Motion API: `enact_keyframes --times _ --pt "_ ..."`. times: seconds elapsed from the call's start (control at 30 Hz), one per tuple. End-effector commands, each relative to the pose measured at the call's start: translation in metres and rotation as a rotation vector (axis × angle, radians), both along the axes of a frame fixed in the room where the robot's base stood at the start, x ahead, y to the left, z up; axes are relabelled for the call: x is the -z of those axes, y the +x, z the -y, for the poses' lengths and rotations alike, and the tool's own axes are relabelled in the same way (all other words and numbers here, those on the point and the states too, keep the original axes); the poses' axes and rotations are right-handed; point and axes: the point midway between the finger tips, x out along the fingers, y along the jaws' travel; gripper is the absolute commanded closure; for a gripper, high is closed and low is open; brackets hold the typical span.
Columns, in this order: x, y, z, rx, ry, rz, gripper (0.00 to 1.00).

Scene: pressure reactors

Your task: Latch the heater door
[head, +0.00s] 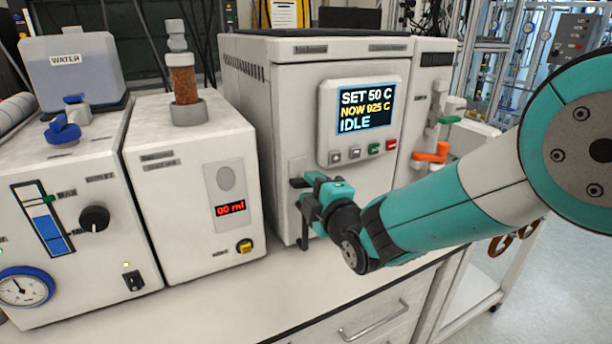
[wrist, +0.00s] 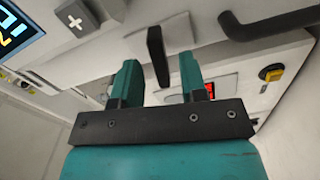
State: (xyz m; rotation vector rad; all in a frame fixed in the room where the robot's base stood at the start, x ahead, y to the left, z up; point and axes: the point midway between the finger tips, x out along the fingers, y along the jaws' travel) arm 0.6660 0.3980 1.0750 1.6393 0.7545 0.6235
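The heater (head: 262,110) is the large white box in the middle of the head view. My gripper (head: 308,188) is at the front left of the door. In the wrist view my gripper (wrist: 159,60) is open, one teal finger on each side of a black latch lever (wrist: 155,45), with gaps visible. The lever stands out from a pale plate (wrist: 178,32). A black bar handle (wrist: 268,24) is to the right.
A white dosing unit (head: 190,150) with a red display stands close left of the heater. A pump unit (head: 70,215) with a gauge is further left. Right of the heater are green and orange valve handles (head: 430,152). The bench front (head: 270,300) is clear.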

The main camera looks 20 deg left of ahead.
Motion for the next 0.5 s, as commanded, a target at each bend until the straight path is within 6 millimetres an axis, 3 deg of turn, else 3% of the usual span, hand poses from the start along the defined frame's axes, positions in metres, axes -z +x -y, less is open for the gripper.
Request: enact_keyframes --times 0.2,0.5 --pt "0.0 0.014 -0.017 -0.001 0.0 -0.001 0.61" --pt "0.0 0.016 -0.02 -0.001 0.0 -0.001 0.61"
